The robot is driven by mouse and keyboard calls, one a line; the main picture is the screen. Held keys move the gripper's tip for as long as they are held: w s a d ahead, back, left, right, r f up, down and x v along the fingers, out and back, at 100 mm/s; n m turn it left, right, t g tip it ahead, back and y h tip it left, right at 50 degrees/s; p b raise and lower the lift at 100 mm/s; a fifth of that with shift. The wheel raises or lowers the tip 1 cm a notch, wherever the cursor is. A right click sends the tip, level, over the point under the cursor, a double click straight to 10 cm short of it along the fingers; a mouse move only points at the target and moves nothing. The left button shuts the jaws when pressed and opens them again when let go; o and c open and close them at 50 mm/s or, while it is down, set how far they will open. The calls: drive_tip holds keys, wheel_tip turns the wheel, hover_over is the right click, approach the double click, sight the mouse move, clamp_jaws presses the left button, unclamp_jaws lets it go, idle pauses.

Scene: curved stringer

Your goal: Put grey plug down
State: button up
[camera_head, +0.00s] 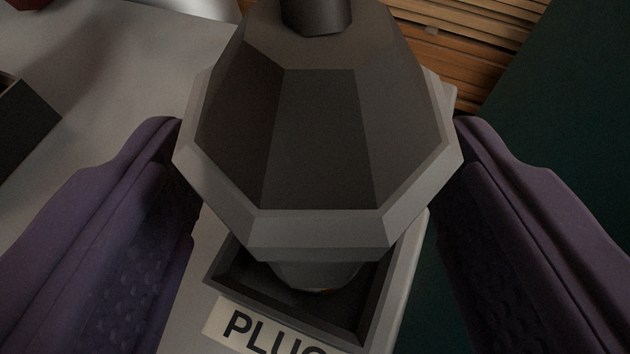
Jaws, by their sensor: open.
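The grey plug (318,140) is a large faceted grey piece with a pale lower rim and a dark round stub on top. It fills the middle of the view. Its narrower lower end sits down in a dark square recess (375,315) of a pale holder (408,285), which has a label beginning "PLUG" (265,330). My gripper (318,150) is open, with one purple finger on each side of the plug. The fingertips are close beside the plug's rim; I cannot tell whether they touch it. The plug hides much of the recess and its far edge.
A pale grey surface (150,80) spreads at the left. A dark box-like thing (28,120) stands at the left edge. Stacked wooden slats (470,40) lie behind at the upper right. A dark green surface (570,120) is at the right.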

drive_tip(key=p+v, duration=0.1)
drive_tip(key=v, duration=0.2)
drive_tip(key=p+v, duration=0.1)
drive_tip(key=v, duration=0.2)
drive_tip(key=p+v, duration=0.1)
drive_tip(key=v, duration=0.3)
drive_tip(key=shift+w+r, duration=0.15)
drive_tip(key=shift+r, duration=0.15)
drive_tip(key=shift+s+p, duration=0.7)
drive_tip(key=shift+p, duration=0.25)
drive_tip(key=shift+w, duration=0.1)
